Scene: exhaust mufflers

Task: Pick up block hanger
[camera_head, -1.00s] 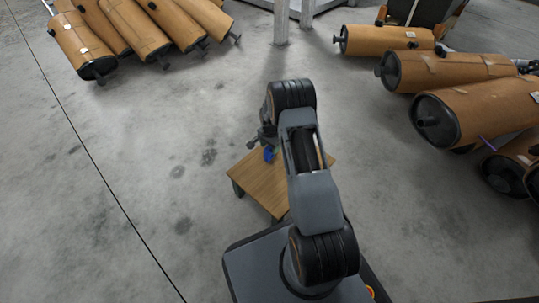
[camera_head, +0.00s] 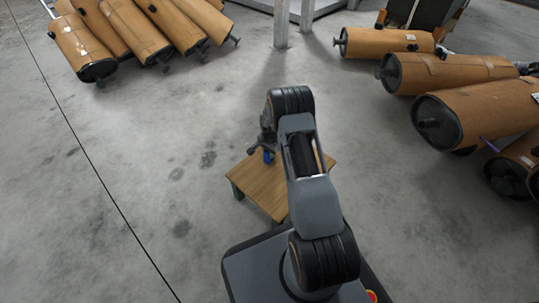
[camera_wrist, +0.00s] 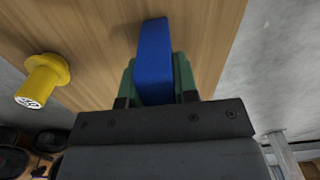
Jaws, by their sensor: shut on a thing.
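The block hanger appears as a blue block (camera_wrist: 153,62) in the wrist view, between the green fingers of my gripper (camera_wrist: 156,80). The fingers are shut on it, one on each side, and its far end sticks out past them. In the head view the blue block (camera_head: 268,156) shows as a small patch below my gripper (camera_head: 262,150), over the far left part of the wooden table (camera_head: 262,190). My arm hides part of the table and most of the gripper there. I cannot tell whether the block touches the table top.
A yellow flanged cylinder (camera_wrist: 42,80) stands on the table near its edge in the wrist view. Orange-brown mufflers lie in groups at the upper left (camera_head: 140,28) and the right (camera_head: 485,112). A grey metal post (camera_head: 281,22) stands at the back. The floor on the left is clear.

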